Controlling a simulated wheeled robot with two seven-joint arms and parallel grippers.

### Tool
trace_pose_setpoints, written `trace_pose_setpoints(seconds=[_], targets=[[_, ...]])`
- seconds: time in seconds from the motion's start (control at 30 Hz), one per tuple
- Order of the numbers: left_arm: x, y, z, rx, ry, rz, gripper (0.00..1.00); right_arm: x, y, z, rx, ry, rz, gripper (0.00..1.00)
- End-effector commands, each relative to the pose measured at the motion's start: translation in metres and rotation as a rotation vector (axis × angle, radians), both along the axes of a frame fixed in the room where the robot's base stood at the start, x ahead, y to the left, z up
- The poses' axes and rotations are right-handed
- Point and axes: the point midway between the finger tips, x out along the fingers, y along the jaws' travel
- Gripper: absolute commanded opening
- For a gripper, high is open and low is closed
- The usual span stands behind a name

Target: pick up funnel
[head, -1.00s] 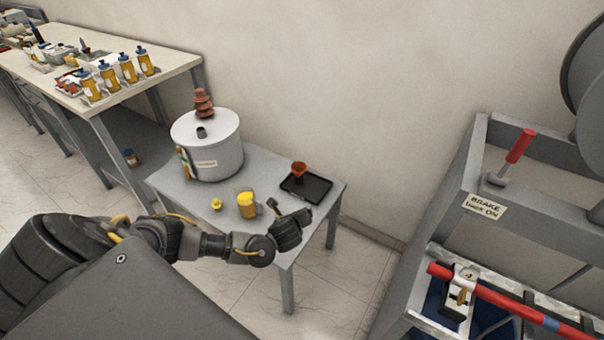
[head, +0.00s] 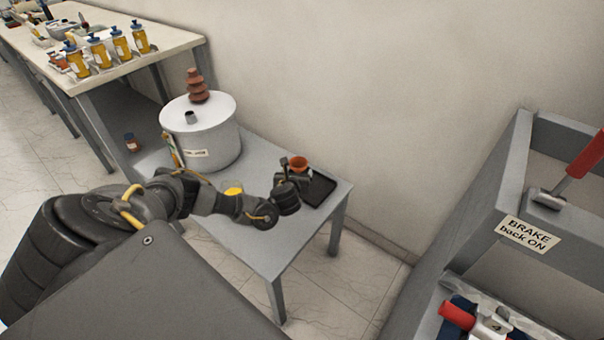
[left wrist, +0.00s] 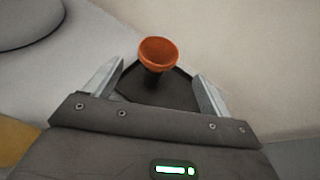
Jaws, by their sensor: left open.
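The orange funnel (head: 299,163) stands upright at the black tray (head: 318,189) on the small grey table. In the left wrist view the funnel (left wrist: 158,53) shows its wide rim up, between and a little beyond the two fingertips. My left gripper (head: 291,170) is open, right beside the funnel in the head view; its fingers (left wrist: 160,82) lie on either side of it with gaps. The funnel's lower part is partly hidden by my gripper in the head view. My right gripper is not in view.
A yellow container (head: 232,188) is mostly hidden behind my arm. A workbench (head: 175,48) with several yellow bottles is at upper left. A grey frame (head: 470,190) stands at right.

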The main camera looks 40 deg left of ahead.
Motion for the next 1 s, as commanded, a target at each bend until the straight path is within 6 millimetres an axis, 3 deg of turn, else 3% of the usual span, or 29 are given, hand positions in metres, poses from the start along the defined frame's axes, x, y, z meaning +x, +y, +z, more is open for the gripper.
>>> trace_pose_setpoints(seconds=[0.27,0.47,0.77,1.0], targets=[[0.017,0.006,-0.008,0.004,-0.002,-0.003,0.82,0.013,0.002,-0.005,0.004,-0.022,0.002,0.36],[0.04,0.02,-0.02,0.003,-0.002,-0.004,0.82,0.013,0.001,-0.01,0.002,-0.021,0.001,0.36],[0.047,0.027,-0.025,0.0,0.001,-0.002,0.82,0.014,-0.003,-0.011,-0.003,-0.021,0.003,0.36],[0.069,0.044,-0.041,0.0,0.0,0.0,0.82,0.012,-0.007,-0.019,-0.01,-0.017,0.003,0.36]])
